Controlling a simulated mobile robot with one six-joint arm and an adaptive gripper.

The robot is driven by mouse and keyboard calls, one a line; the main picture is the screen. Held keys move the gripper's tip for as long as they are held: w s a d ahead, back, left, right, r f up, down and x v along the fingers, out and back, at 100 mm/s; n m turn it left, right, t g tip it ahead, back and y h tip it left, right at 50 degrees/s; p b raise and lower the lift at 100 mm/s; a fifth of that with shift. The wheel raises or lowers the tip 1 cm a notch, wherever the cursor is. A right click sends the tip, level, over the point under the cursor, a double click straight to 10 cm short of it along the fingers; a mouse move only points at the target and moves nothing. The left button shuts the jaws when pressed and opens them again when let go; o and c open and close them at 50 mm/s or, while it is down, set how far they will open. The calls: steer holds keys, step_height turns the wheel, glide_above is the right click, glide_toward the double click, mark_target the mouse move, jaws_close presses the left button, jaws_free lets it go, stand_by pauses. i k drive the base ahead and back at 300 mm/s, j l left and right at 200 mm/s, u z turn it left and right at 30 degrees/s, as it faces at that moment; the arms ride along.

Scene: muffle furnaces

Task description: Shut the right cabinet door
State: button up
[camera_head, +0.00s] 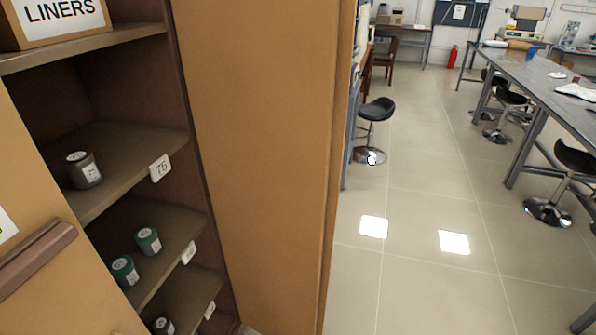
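A tan cabinet stands open at the left, and its brown shelves (120,165) are exposed. A tall, plain tan panel (262,150) stands just right of the shelves; it looks like the right cabinet door swung open, with its free edge near mid-picture. No handle shows on this panel, and its top and bottom are cut off. At the lower left is another tan door panel (45,200) with a brown bar handle (35,258); it covers part of the shelves. My gripper is not in view.
The shelves hold a box labelled LINERS (60,18), a grey jar (83,169) and green jars (148,240). Right of the tan panel the tiled floor (420,205) is clear. A black stool (375,110) stands beyond, and a long table (560,85) is at right.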

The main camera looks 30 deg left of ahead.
mark_target(267, 82)
steer(key=i, duration=2.05)
steer(key=i+u, duration=0.2)
steer(key=u, duration=0.2)
steer(key=i+l+u, duration=0.1)
steer(key=u, duration=0.3)
steer(key=i+l+u, duration=0.2)
steer(key=u, duration=0.2)
steer(key=i+l+u, duration=0.2)
steer(key=u, duration=2.4)
steer(key=k+j+u, duration=0.15)
steer(key=i+l, duration=0.05)
